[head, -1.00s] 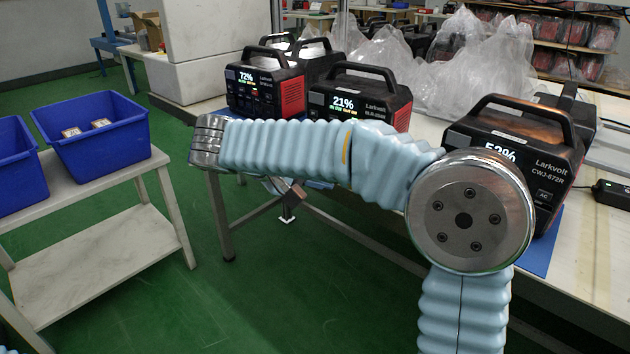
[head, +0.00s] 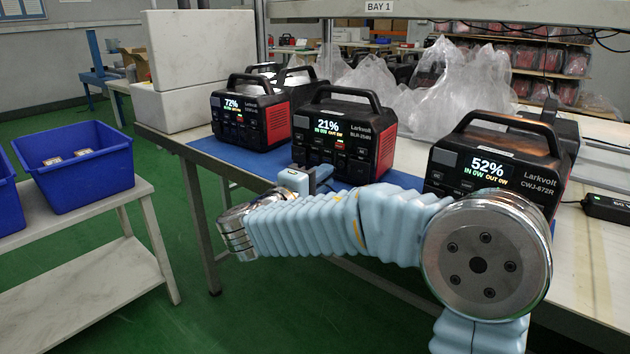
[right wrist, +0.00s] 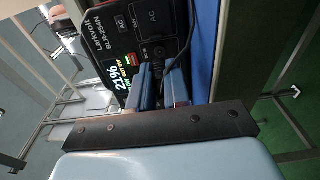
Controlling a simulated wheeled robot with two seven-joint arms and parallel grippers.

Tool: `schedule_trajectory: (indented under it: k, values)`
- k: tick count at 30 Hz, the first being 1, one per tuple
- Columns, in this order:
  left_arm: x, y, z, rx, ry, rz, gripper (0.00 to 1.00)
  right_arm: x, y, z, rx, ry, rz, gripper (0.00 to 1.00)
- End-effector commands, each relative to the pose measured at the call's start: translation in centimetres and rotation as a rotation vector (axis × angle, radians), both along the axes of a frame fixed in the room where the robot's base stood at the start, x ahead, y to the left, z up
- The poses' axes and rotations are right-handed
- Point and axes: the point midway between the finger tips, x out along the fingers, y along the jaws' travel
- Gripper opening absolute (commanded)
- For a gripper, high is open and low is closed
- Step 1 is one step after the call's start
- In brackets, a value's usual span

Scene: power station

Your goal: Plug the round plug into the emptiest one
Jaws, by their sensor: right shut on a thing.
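Three black power stations stand in a row on the table. The left one (head: 250,118) reads 72%, the middle one (head: 345,140) 21%, the right one (head: 497,160) 52%. My right gripper (head: 319,180) is just in front of the middle station's lower front. In the right wrist view its blue fingers (right wrist: 161,84) point at that station's front panel (right wrist: 135,45), close to its sockets. The fingers are shut on the round plug, which is mostly hidden between them. A dark cable (right wrist: 187,55) runs beside the fingers. I cannot tell whether the plug touches a socket. My left gripper is out of view.
A blue mat (head: 228,156) lies under the stations on the table. Clear plastic bags (head: 450,85) are piled behind them. A black adapter (head: 607,208) lies at the right. A blue bin (head: 75,170) stands on a side bench at the left.

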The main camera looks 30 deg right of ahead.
Motion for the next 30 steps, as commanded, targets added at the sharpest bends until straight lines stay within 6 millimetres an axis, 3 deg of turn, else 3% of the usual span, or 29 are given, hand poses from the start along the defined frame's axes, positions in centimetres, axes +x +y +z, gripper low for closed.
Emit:
schedule_trajectory:
  k: [7,30]
  values:
    - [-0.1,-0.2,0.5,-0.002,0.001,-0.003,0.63,0.8,-1.6,0.0,0.000,0.001,-0.001,0.00]
    - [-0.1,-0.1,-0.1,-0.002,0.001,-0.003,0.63,0.8,-1.6,0.0,0.001,0.000,0.000,0.00]
